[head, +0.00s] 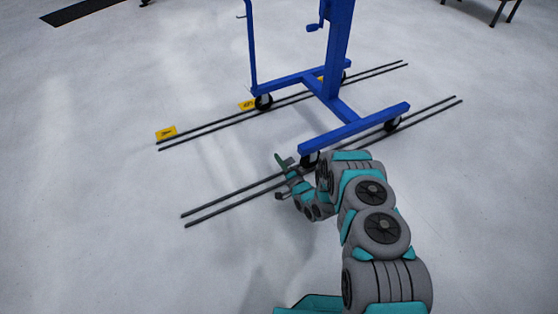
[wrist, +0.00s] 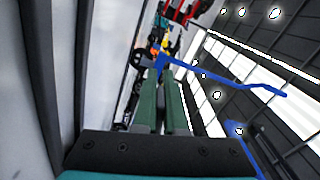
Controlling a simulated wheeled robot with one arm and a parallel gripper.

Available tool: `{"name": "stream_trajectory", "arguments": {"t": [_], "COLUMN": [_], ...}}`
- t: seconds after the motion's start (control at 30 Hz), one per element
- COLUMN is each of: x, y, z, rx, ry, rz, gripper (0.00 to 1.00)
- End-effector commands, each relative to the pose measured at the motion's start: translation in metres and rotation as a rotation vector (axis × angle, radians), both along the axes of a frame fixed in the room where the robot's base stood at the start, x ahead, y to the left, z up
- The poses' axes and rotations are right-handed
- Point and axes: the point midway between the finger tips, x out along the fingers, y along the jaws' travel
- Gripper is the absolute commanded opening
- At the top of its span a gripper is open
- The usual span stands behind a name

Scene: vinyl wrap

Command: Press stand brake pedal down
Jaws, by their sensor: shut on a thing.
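The blue wheeled stand (head: 332,92) stands upright on the floor. A near caster (head: 310,158) sits under the end of its near leg. I cannot make out a brake pedal on it. My gripper (head: 281,160) is low over the floor, just left of that caster. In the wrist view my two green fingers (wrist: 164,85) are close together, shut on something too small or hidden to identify. A blue bar (wrist: 225,86) of the stand and a dark wheel (wrist: 137,57) show beyond the fingertips.
Paired dark rails (head: 235,201) run along the floor near the caster, with another pair (head: 205,130) farther back. Yellow tags (head: 166,132) stand by the far rails. Dark table legs (head: 512,12) show at top right.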

Motion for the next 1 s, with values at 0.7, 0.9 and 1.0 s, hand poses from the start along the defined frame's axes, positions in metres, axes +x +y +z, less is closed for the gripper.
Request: {"name": "stream_trajectory", "arguments": {"t": [0.7,0.9,1.0], "x": [-0.012,-0.039,-0.051], "y": [-0.009,-0.028,-0.037], "z": [-0.001,-0.001,-0.001], "rx": [-0.001,-0.001,0.000], "ry": [0.006,0.005,0.005], "rz": [-0.003,-0.004,-0.004], "gripper": [0.39,0.39,0.39]}}
